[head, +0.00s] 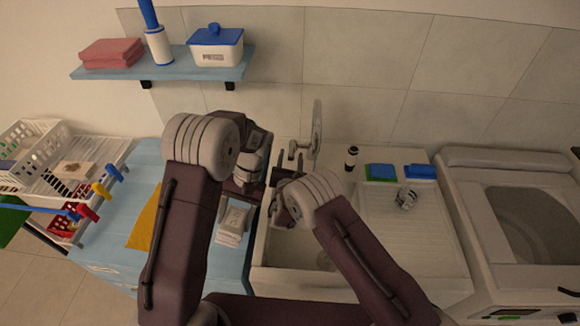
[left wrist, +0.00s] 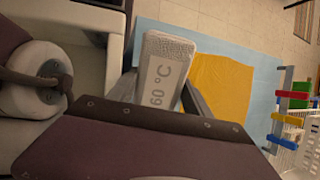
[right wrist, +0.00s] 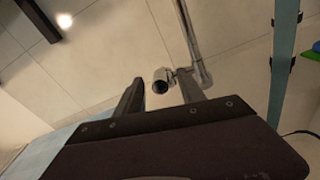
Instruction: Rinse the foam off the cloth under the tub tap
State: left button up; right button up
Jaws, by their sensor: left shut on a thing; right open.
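My left gripper (head: 243,195) is shut on a grey-white block (left wrist: 163,75) marked "60 °C", with a speckled top; I cannot tell whether it is a folded cloth. It also shows over the blue worktop, left of the tub, in the head view (head: 234,220). A flat yellow cloth (head: 143,217) lies on the worktop, partly behind my left arm. The metal tap (head: 297,149) stands at the back of the white tub (head: 290,282). My right gripper (head: 283,208) is open and empty over the tub. The tap spout (right wrist: 161,79) shows beyond its fingers in the right wrist view.
A ribbed draining area (head: 405,240) lies right of the tub, with a crumpled silvery thing (head: 405,197) on it. Blue and green pads (head: 382,172) and a dark bottle (head: 351,158) stand behind. White baskets (head: 60,160) are at the left, a washing machine (head: 520,220) at the right.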

jog(key=s+b, duration=0.1)
jog(key=s, duration=1)
jog(key=shift+r, duration=0.45)
jog(key=shift+d, duration=0.2)
